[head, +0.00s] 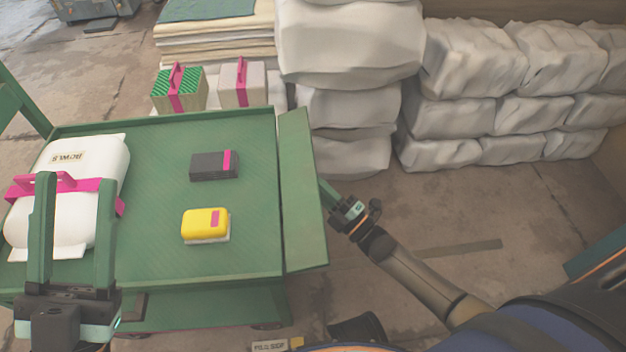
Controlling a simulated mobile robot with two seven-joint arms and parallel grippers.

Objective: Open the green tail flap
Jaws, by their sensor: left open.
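The green tail flap (303,190) stands along the right end of the green cart (150,262). It looks closed against the bed's edge, though its exact tilt is hard to tell. My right gripper (326,190) is just right of the flap, on its outer side. Its fingers are small and partly hidden by the flap, so I cannot tell whether they touch it or are open. My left gripper (75,182) is open at the lower left, over the front of the cart, with its fingers in front of a white sack.
The white sack (88,160) with a pink strap, a dark box (213,166) and a yellow block (205,224) lie on the cart. Bundles with pink straps (179,88) stand behind it. Stacked white sacks (350,100) fill the back.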

